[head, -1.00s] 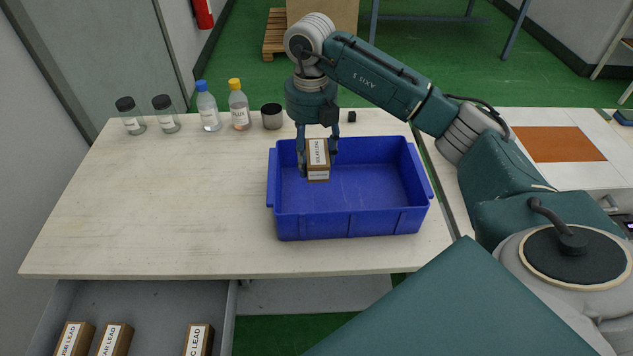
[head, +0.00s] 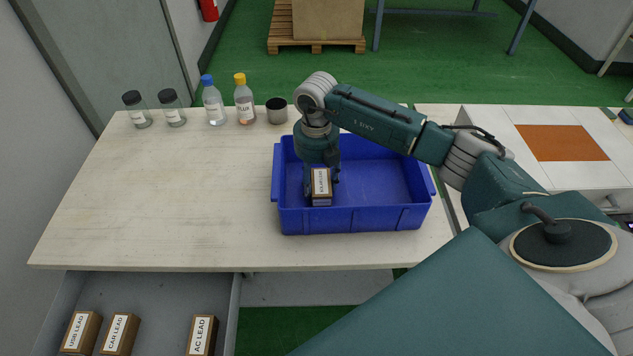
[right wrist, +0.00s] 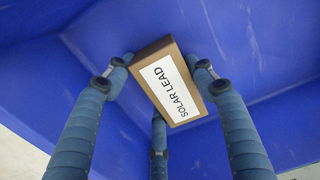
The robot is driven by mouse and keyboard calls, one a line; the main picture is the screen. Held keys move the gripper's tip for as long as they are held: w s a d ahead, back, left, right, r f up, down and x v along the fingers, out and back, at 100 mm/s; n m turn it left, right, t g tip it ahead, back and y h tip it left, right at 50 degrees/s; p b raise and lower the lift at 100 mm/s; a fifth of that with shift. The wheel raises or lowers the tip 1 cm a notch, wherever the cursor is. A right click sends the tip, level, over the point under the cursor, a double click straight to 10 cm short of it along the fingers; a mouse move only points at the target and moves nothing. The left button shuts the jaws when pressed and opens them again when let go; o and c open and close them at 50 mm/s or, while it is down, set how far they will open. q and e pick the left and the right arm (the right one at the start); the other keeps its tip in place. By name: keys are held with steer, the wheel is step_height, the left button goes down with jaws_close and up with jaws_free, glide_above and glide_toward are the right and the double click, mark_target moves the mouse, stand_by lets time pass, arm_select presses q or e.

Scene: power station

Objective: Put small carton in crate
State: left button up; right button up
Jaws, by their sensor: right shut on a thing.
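The small carton (head: 321,187) is brown with a white label. Its label reads "SOLAR LEAD" in the right wrist view (right wrist: 170,88). My right gripper (head: 322,182) is shut on the carton, inside the blue crate (head: 352,220) near its left end. In the right wrist view the fingers (right wrist: 158,85) surround the carton, with blue crate walls behind it. I cannot tell whether the carton touches the crate floor. The rest of the crate looks empty. My left gripper is not in view.
An open drawer (head: 160,300) below holds three labelled cartons (head: 202,335). The table's left half (head: 160,200) is clear.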

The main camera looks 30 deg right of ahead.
mark_target(317, 179)
steer(key=shift+f, duration=0.1)
steer(key=o, duration=1.2)
steer(key=shift+o, duration=0.2)
step_height(317, 179, up, 12)
steer(key=b, duration=0.1)
steer(key=shift+b, duration=0.35)
